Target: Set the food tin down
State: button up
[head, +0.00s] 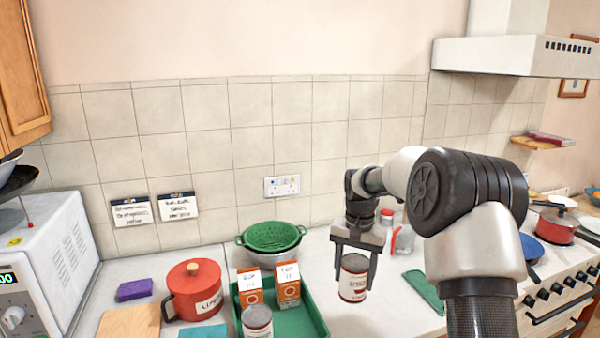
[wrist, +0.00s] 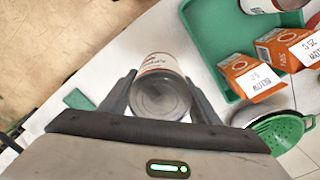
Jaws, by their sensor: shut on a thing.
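The food tin (head: 353,278), white and dark red with a metal top, is upright between the fingers of my gripper (head: 354,286), over the worktop right of the green tray. In the wrist view the tin (wrist: 160,90) shows its round metal end towards the camera, with a finger of my gripper (wrist: 158,100) on each side. My gripper is shut on it. I cannot tell whether its base touches the worktop (head: 385,318). A second similar tin (head: 257,322) is at the front of the green tray.
The green tray (head: 318,322) also holds two orange cartons (head: 287,287). A green colander (head: 272,237) stands behind it, and a red lidded pot (head: 195,291) to its left. A green cloth (head: 426,291) lies right of the held tin. Some bare worktop lies around the tin.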

jog(key=s+f+n, duration=0.2)
jog(key=s, duration=0.6)
jog(key=s+f+n+p, duration=0.1)
jog(key=s+f+n, duration=0.2)
jog(key=s, duration=0.5)
jog(key=shift+s+f, duration=0.15)
jog(key=shift+s, duration=0.2)
jog(key=shift+a, duration=0.1)
